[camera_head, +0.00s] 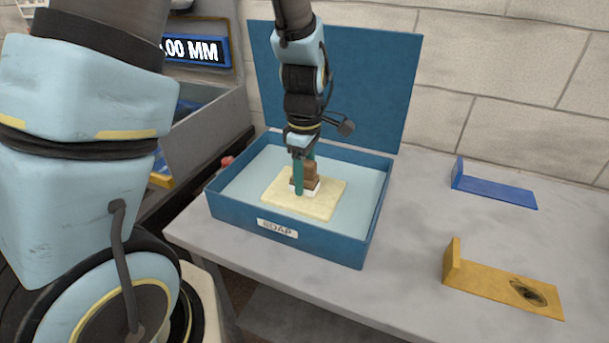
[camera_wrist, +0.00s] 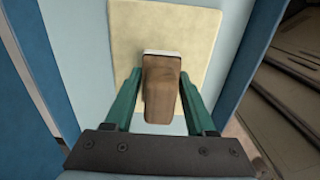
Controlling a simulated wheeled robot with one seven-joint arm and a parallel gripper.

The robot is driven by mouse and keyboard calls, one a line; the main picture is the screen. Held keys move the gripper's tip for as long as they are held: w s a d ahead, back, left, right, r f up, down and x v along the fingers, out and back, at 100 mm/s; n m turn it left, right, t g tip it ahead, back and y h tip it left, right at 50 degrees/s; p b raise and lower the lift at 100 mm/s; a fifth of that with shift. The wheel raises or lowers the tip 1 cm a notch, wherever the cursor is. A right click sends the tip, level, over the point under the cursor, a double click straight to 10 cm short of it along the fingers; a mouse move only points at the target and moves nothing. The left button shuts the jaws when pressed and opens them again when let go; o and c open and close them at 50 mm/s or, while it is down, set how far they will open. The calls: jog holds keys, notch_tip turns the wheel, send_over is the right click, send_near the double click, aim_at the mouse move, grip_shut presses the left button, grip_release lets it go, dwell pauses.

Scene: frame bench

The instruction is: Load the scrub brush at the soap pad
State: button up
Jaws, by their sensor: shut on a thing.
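The scrub brush (camera_head: 310,172) has a brown wooden handle and a white bristle end. It stands about upright over the cream soap pad (camera_head: 328,203), its white end at the pad's surface. The pad lies on the light floor of a blue box (camera_head: 318,247) labelled SOAP, whose lid is open behind it. My gripper (camera_head: 304,178) points down into the box with its green fingers shut on the brush. In the wrist view, the fingers flank the brush handle (camera_wrist: 161,90), and the pad (camera_wrist: 195,35) lies beyond it. Whether the bristles press the pad is hard to tell.
A blue angle bracket (camera_head: 497,190) and a yellow one (camera_head: 500,281) with a dark mark lie on the grey bench (camera_head: 420,215) to the right. A machine with a display (camera_head: 192,50) stands behind left. The box walls and raised lid (camera_head: 375,85) surround my gripper.

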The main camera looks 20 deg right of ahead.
aim_at(305, 161)
jog(key=shift+r+p, duration=3.2)
jog(key=shift+r, duration=0.35)
jog(key=shift+f, duration=0.1)
